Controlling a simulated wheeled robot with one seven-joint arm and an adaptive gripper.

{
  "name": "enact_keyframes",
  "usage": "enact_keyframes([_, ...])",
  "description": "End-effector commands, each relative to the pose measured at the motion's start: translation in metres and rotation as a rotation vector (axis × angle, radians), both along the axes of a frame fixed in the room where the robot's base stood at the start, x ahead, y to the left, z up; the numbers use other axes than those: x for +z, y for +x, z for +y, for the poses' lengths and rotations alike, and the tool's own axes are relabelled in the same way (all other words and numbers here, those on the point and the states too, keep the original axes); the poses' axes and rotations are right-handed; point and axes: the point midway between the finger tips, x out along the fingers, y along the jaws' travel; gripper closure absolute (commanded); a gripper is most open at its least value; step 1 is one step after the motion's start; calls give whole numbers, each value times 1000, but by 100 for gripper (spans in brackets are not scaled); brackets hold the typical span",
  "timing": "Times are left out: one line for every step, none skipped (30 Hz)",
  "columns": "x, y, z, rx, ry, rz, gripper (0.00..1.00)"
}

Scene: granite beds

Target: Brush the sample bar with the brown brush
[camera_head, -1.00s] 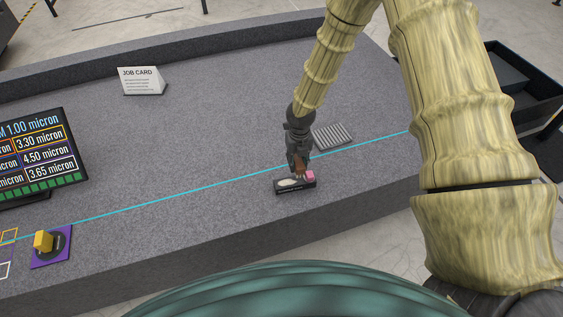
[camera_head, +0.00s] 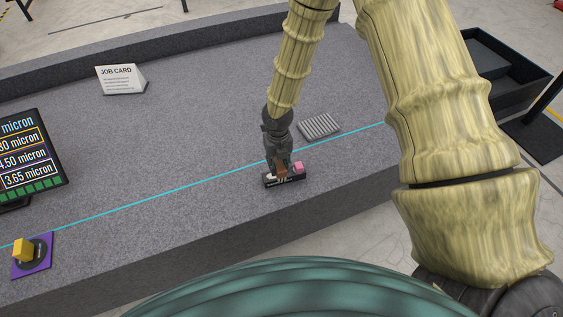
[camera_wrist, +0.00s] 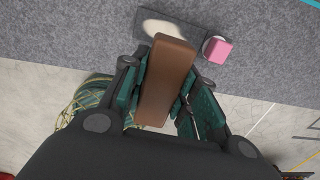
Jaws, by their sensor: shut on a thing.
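My gripper (camera_head: 279,168) is shut on the brown brush (camera_wrist: 165,85), a long brown block between its fingers in the wrist view. The brush also shows in the head view (camera_head: 282,170), at a small dark tray (camera_head: 288,182). The tray (camera_wrist: 195,33) has a pale oval patch, and the brush's far end overlaps it in the wrist view. I cannot tell whether the brush touches the tray. Which thing is the sample bar is not clear; a yellow block (camera_head: 22,250) stands on a dark round base on a purple pad (camera_head: 47,267) at the left.
A pink cube (camera_head: 298,167) sits at the tray's right end. A grey ribbed plate (camera_head: 320,126) lies behind it. A cyan line crosses the granite bed (camera_head: 190,120). A display (camera_head: 35,160) and job card (camera_head: 121,79) stand left. The middle of the bed is clear.

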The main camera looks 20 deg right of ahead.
Motion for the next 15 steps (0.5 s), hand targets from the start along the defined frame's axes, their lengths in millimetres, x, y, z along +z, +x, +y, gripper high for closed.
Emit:
enact_keyframes([-2,-1,1,0,-1,-1,93])
enact_keyframes([-2,-2,2,0,0,-1,93])
enact_keyframes([-3,-2,2,0,0,-1,93])
enact_keyframes([-4,-2,2,-1,0,0,93])
enact_keyframes([-5,-2,2,-1,0,0,93])
enact_keyframes([-7,-2,2,-1,0,0,93])
enact_keyframes([-9,-2,2,-1,0,0,93])
enact_keyframes([-11,-2,2,-1,0,0,93])
enact_keyframes([-14,-2,2,-1,0,0,93])
enact_keyframes([-16,-2,2,-1,0,0,93])
enact_keyframes([-19,-2,2,-1,0,0,93])
enact_keyframes([-23,-2,2,-1,0,0,93])
enact_keyframes([-26,-2,2,-1,0,0,93])
enact_keyframes([-29,-2,2,-1,0,0,93])
enact_keyframes([-34,-2,2,-1,0,0,93])
